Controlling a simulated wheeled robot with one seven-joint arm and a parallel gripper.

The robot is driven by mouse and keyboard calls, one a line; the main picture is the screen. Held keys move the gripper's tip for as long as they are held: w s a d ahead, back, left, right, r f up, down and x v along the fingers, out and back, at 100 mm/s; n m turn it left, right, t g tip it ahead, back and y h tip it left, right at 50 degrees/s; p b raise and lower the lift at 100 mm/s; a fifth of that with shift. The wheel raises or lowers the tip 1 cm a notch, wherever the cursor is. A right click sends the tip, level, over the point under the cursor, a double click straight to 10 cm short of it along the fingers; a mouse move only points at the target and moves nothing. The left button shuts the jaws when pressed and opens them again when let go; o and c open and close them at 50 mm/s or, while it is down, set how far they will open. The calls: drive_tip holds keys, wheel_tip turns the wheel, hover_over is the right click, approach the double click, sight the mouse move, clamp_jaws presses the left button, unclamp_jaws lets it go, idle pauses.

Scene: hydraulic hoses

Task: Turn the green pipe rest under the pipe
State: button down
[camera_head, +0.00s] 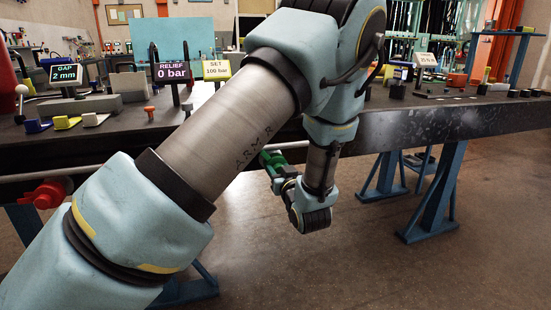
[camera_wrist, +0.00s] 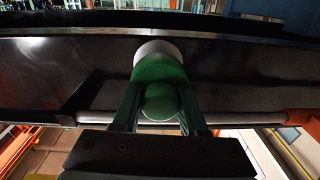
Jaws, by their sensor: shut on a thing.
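The green pipe rest (camera_wrist: 160,68) shows in the middle of the wrist view, in front of the dark table edge, with a rounded green knob (camera_wrist: 160,98) facing me. My gripper (camera_wrist: 159,92) is shut on it, with one finger on each side of the knob. In the head view, green parts (camera_head: 274,160) show at my gripper, below the table edge, partly hidden by my arm. The grey pipe (camera_wrist: 245,118) runs sideways along the table front. Its middle is hidden behind the rest and my fingers, so their contact cannot be told.
The dark bench (camera_head: 440,122) stands on blue legs (camera_head: 437,195). A red valve handle (camera_head: 47,193) sits at its front left. Signs reading 0 bar (camera_head: 171,72) and 100 bar (camera_head: 217,69) stand on top. The floor at the right front is clear.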

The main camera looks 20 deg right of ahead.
drive_tip(key=m+p, duration=0.2)
drive_tip(key=m, duration=0.1)
drive_tip(key=m+p, duration=0.1)
drive_tip(key=shift+r+m, duration=0.25)
drive_tip(key=shift+m, duration=0.15)
drive_tip(key=shift+f+m+h+p, duration=0.15)
drive_tip(key=shift+m+h+p, duration=0.15)
drive_tip(key=shift+m+p, duration=1.35)
drive_tip(key=shift+m+b, duration=0.3)
drive_tip(key=shift+m, duration=0.25)
drive_tip(key=shift+d, duration=0.1)
drive_tip(key=shift+c, duration=2.3)
unclamp_jaws()
drive_tip(key=s+a, duration=0.1)
drive_tip(key=s, duration=0.9)
drive_tip(key=shift+s+a+f+b, duration=0.2)
drive_tip(key=shift+s+f+b, duration=0.1)
drive_tip(key=shift+s+b, duration=0.1)
